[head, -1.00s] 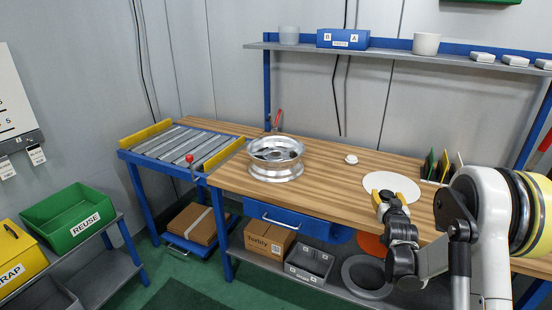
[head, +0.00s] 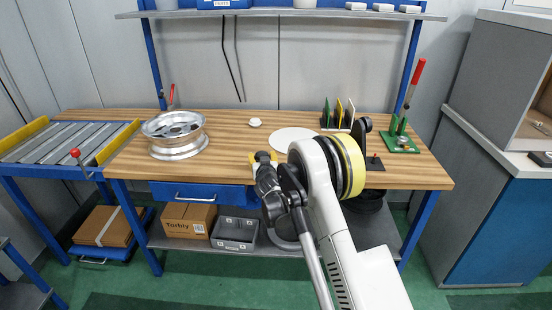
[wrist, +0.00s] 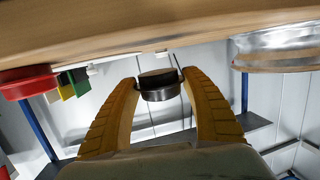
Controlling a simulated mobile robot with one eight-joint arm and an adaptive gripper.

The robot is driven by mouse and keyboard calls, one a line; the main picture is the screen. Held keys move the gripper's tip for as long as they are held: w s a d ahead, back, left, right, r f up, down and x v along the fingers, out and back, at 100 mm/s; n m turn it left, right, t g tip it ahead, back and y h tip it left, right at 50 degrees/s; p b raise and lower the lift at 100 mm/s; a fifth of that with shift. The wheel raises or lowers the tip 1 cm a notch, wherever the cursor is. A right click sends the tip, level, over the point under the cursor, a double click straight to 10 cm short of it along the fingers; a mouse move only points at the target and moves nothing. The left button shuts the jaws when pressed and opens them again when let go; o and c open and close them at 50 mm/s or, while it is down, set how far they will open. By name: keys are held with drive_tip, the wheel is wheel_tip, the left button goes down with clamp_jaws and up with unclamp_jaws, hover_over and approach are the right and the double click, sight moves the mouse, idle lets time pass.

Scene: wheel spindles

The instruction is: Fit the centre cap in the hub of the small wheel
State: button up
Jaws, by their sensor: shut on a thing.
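My gripper (head: 263,157) shows in the head view near the bench's front edge, just left of the white disc, its yellow fingers partly hidden by my arm. In the wrist view its fingers (wrist: 160,88) are shut on a short, dark, round piece that looks like the centre cap (wrist: 160,92). A silver wheel (head: 174,136) lies flat on the left of the bench, its open hub side up. It also shows at the right of the upside-down wrist view (wrist: 280,52). I cannot tell whether it is the small wheel.
A flat white disc (head: 293,138) and a small white knob (head: 254,122) lie on the wooden bench (head: 228,150). A rack of coloured plates (head: 338,115) and a green stand (head: 401,143) stand to the right. A red round thing (wrist: 28,82) shows in the wrist view.

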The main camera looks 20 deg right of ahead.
drive_tip(key=shift+s+d+f+b, duration=0.1)
drive_tip(key=shift+f+b, duration=0.55)
drive_tip(key=shift+f, duration=1.05)
drive_tip(key=shift+f, duration=0.1)
drive_tip(key=o, duration=0.9)
drive_tip(key=shift+o, duration=0.2)
drive_tip(key=shift+f, duration=0.1)
